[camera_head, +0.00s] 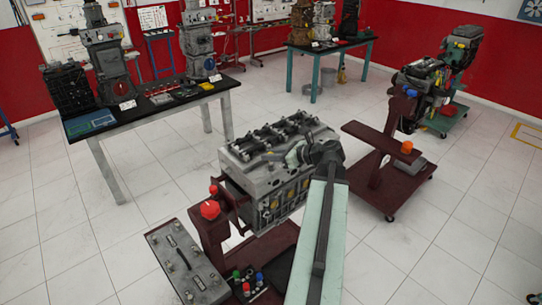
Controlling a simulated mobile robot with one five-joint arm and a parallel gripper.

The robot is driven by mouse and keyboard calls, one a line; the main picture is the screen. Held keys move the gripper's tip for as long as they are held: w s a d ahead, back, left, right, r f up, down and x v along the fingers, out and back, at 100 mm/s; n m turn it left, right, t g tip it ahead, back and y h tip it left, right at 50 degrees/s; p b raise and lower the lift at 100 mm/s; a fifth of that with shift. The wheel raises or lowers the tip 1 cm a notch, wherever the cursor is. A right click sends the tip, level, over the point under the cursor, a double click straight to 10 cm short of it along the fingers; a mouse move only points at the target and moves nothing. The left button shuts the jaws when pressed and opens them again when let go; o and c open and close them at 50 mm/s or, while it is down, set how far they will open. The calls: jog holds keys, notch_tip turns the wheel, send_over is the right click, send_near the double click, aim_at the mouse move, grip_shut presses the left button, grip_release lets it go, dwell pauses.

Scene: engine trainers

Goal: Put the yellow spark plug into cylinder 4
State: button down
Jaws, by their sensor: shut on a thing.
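A grey engine block (245,160) sits on a dark red stand, its top facing up with dark rails and several openings. Which opening is cylinder 4 I cannot tell. My gripper (292,156) is over the right part of the engine's top, pointing left, and is shut on the yellow spark plug. The plug itself is too small or hidden by the gripper to make out. Green, red and blue plugs (246,286) stand in a dark holder at the stand's base, and no yellow one shows there.
A grey case (186,264) lies left of the holder. A red knob (210,209) sticks up at the engine's near left. A second dark red stand (395,188) with another engine is at right. A black-topped table (150,108) stands behind left. Open floor lies between.

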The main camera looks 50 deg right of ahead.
jog(key=c, duration=1.2)
grip_release()
jog(key=shift+o, duration=0.2)
jog(key=p+v, duration=0.3)
jog(key=v, duration=0.4)
jog(key=shift+s+r, duration=0.15)
jog(key=shift+s, duration=0.2)
jog(key=shift+d, duration=0.1)
